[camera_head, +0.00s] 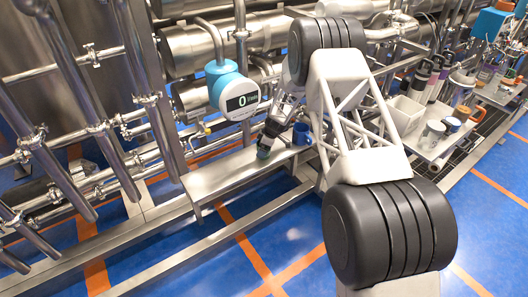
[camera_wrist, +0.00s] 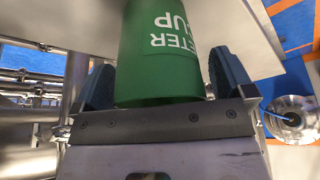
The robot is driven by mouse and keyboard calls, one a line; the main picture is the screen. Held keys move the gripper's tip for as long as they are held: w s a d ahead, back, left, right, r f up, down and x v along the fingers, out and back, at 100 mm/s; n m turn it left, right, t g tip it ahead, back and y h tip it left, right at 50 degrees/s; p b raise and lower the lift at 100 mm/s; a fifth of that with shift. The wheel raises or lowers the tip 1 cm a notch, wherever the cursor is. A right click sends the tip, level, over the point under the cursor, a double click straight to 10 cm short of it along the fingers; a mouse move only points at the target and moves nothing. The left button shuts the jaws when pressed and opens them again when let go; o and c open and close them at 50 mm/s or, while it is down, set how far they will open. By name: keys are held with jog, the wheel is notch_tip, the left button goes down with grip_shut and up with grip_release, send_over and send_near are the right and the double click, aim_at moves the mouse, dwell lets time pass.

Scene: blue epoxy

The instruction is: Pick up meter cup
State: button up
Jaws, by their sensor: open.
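The meter cup (camera_wrist: 160,50) is green with white lettering that reads upside down in the wrist view. In the wrist view my gripper (camera_wrist: 165,75) is open, with one dark blue finger on each side of the cup. A gap shows beside the right finger; whether the left finger touches the cup I cannot tell.
A blue mug (camera_head: 302,134) stands just right of the gripper on the shelf. A round gauge (camera_head: 238,97) reading 0 and steel pipes (camera_head: 120,60) are behind. A side table (camera_head: 432,140) at right holds a white bin (camera_head: 403,114) and several cups. The shelf's left part is clear.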

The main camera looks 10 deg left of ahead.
jog(key=shift+c, duration=0.3)
jog(key=c, duration=0.9)
jog(key=shift+r, duration=0.1)
jog(key=shift+c, duration=0.2)
jog(key=shift+r, duration=1.55)
jog(key=shift+s+d+r, duration=0.1)
jog(key=shift+s+r, duration=0.1)
jog(key=s+d, duration=0.3)
jog(key=s, duration=0.4)
jog(key=s+d+r, duration=0.1)
jog(key=s+d, duration=0.2)
jog(key=s, duration=0.4)
jog(key=shift+s+r, duration=0.15)
jog(key=shift+s, duration=0.05)
